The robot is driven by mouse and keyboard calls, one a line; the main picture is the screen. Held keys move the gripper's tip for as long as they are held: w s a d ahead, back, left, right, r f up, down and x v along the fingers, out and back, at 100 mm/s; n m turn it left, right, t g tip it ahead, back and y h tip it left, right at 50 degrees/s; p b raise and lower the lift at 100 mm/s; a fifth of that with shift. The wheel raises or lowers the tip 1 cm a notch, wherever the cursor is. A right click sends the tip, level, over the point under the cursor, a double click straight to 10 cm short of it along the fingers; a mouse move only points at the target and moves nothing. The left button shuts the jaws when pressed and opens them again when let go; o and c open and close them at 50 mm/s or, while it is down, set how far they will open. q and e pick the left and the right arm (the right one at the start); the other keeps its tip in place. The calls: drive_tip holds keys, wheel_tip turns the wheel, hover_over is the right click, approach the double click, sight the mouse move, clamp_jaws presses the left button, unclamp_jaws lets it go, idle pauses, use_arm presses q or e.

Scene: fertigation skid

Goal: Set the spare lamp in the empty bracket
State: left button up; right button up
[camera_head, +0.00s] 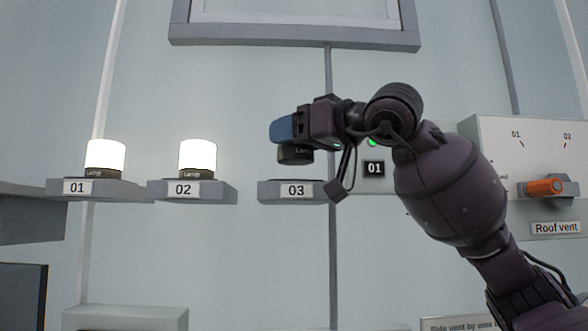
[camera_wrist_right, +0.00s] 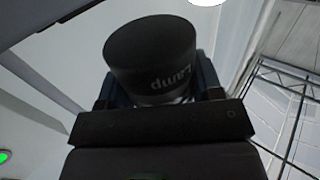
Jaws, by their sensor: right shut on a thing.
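My right gripper (camera_head: 283,130) is shut on the spare lamp, whose dark base (camera_head: 293,155) shows just below the fingers in the head view. In the right wrist view the lamp's dark end, marked "Lamp", (camera_wrist_right: 150,60) sticks out between the fingers. The lamp is held above bracket 03 (camera_head: 285,191), with a gap between them in the head view. Bracket 03 carries no lamp. The rest of the held lamp is hidden by the gripper. My left gripper is not in view.
Lit white lamps stand on bracket 01 (camera_head: 125,190) and bracket 02 (camera_head: 215,193) to the left. A panel with an orange knob (camera_head: 545,187) labelled Roof vent is at the right. A small 01 display (camera_head: 374,169) sits beside my right wrist. A grey-framed panel (camera_head: 290,37) is above.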

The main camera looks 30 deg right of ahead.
drive_tip(key=shift+w+d+f, duration=0.45)
drive_tip(key=shift+w+d, duration=0.05)
drive_tip(key=shift+w, duration=0.25)
drive_tip(key=shift+w+d+f+b, duration=0.5)
drive_tip(key=shift+w+f+b, duration=0.35)
drive_tip(key=shift+f+b, duration=0.05)
drive_tip(key=shift+w+d+f, duration=0.15)
drive_tip(key=shift+w+f, duration=0.05)
drive_tip(key=shift+w, duration=0.15)
drive_tip(key=shift+r, duration=0.1)
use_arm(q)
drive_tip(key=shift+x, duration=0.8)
use_arm(e)
drive_tip(key=o, duration=1)
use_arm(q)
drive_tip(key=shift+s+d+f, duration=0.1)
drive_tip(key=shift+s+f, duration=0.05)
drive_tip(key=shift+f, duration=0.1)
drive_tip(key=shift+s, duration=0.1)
